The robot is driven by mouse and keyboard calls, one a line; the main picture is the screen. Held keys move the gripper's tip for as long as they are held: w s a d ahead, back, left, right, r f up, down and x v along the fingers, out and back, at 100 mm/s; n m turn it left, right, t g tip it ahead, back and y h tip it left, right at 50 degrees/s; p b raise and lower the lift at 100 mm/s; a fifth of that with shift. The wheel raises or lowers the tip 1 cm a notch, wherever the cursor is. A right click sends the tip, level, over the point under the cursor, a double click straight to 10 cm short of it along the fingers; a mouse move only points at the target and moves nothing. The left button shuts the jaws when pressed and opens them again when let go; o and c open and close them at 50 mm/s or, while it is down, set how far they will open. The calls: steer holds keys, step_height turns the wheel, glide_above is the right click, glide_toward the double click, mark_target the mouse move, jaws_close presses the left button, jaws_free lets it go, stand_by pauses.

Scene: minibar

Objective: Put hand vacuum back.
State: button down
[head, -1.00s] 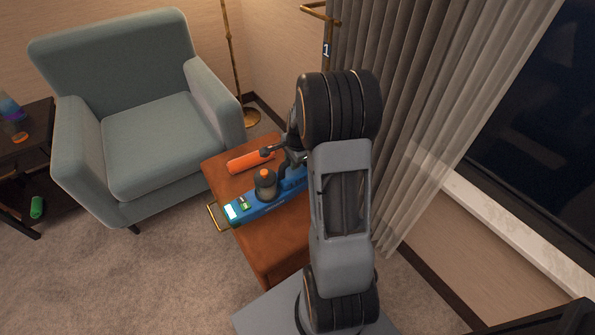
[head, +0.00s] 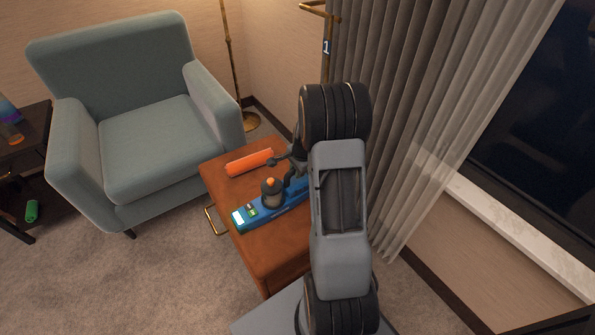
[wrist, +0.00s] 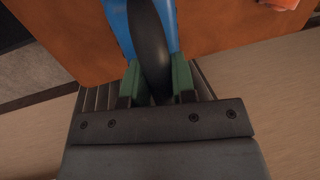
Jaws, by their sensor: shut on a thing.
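The hand vacuum looks like the long blue body (head: 243,218) with a white and green patch at its front end and a dark, orange-topped part on it. It lies over the brown leather-like table (head: 280,250); I cannot tell if it touches the top. In the wrist view the blue body (wrist: 118,25) passes under a black curved handle (wrist: 148,45). My gripper (wrist: 156,85) is shut on that handle, its green-sided fingers on either side. In the head view my gripper (head: 294,170) is dark and partly hidden by my arm.
An orange cylinder (head: 249,162) lies on the table beside the vacuum. A brass handle (head: 212,221) sticks out of the table's left side. A grey-green armchair (head: 150,130) stands left, curtains (head: 390,110) right. A brass stand (head: 326,60) bears a "1" tag.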

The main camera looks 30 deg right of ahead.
steer(key=c, duration=0.9)
jaws_free()
steer(key=shift+c, duration=0.2)
steer(key=shift+r, duration=0.2)
steer(key=p+v, duration=0.4)
steer(key=v, duration=0.7)
steer(key=s+a+r+n, duration=0.4)
steer(key=s+a+n, duration=0.3)
steer(key=a+n, duration=0.2)
steer(key=s+a+r+n, duration=0.5)
steer(key=s+a+n, duration=0.3)
steer(key=a+n, duration=0.1)
steer(key=shift+a+r, duration=0.25)
steer(key=shift+a, duration=0.65)
steer(key=shift+s, duration=0.1)
